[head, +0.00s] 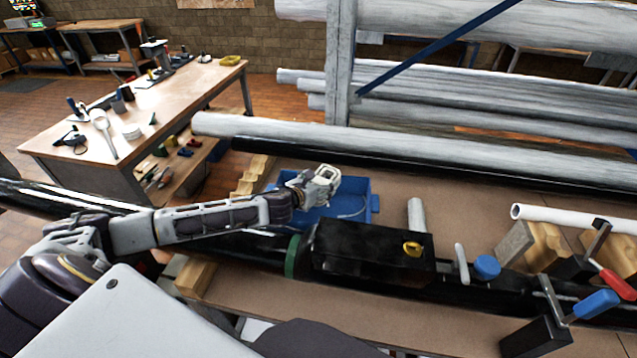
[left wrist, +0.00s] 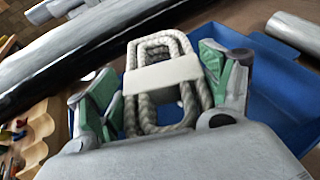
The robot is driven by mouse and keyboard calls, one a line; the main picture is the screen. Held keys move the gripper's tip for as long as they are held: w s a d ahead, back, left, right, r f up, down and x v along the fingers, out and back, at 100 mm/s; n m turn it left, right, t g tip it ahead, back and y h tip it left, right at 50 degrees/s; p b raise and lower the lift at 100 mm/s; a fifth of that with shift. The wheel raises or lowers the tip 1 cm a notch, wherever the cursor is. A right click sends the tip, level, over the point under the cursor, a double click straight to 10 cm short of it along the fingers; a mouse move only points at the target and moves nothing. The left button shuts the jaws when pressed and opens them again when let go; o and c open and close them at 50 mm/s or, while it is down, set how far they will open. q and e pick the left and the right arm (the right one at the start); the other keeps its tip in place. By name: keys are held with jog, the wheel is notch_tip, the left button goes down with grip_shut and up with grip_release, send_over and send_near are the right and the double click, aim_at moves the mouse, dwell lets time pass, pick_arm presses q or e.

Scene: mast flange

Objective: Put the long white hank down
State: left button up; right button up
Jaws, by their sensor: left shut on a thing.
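The white hank (head: 327,173) is a looped rope with a pale band around its middle. In the left wrist view the hank (left wrist: 160,108) stands between the green-padded fingers of my left gripper (left wrist: 165,90). In the head view my left gripper (head: 316,186) is shut on the hank and holds it over the blue bin (head: 374,203). The bin also shows behind the fingers in the left wrist view (left wrist: 275,80). A thin pale line shows inside the bin; I cannot tell what it is. My right gripper is not in view.
A black pipe with a black box (head: 370,250) on it runs in front of the bin. A short grey cylinder (head: 416,217) stands right of the bin. Clamps (head: 597,304) and wooden blocks are at the right. Long grey pipes (head: 400,150) lie behind. A workbench (head: 120,125) stands at the left.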

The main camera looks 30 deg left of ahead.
pick_arm(q)
jog(key=shift+f, duration=0.25)
jog(key=o, duration=1.1)
jog(key=shift+s+r, duration=0.15)
jog(key=shift+r, duration=0.5)
jog(key=shift+b+v, duration=0.3)
jog(key=shift+v, duration=5.55)
